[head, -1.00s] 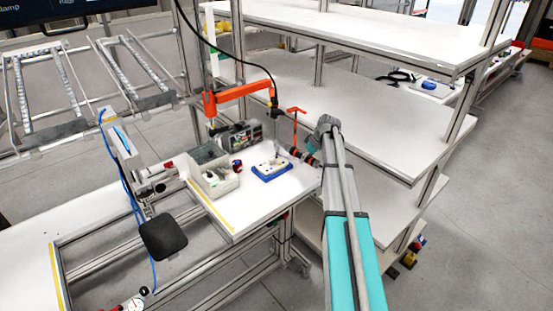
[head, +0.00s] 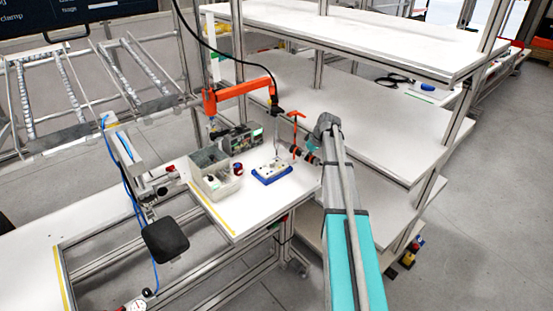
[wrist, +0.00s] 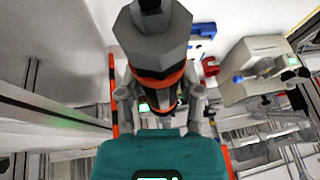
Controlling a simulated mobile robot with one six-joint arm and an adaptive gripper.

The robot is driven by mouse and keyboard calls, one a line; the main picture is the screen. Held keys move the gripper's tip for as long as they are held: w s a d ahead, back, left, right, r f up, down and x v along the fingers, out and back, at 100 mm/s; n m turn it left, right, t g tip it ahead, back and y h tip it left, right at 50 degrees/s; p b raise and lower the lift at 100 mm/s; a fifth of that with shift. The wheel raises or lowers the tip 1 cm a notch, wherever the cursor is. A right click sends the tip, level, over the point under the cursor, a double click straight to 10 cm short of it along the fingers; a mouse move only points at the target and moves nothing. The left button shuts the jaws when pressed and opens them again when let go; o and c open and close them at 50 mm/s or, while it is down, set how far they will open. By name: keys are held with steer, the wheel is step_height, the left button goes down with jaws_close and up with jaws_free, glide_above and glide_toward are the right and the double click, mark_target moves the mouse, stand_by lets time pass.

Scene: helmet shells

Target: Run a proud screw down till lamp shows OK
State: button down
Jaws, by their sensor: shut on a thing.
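My gripper (wrist: 160,102) is shut on a grey, black and orange driver (wrist: 160,45), which fills the middle of the wrist view. In the head view the driver (head: 305,155) shows at the end of my arm, just right of the blue fixture and above the white bench. The blue fixture (head: 265,180) carries a pale plate; its blue edge also shows in the wrist view (wrist: 204,29). Screws on the plate are too small to judge. A dark controller box (head: 242,138) with a small green display stands behind. I cannot read any OK there.
An orange jointed arm (head: 238,93) with a black cable reaches over the bench. White shelves (head: 370,110) rise close behind and right of my arm. The bench (head: 240,215) front is clear.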

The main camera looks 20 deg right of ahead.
steer(key=shift+r+p, duration=1.25)
steer(key=shift+r, duration=0.25)
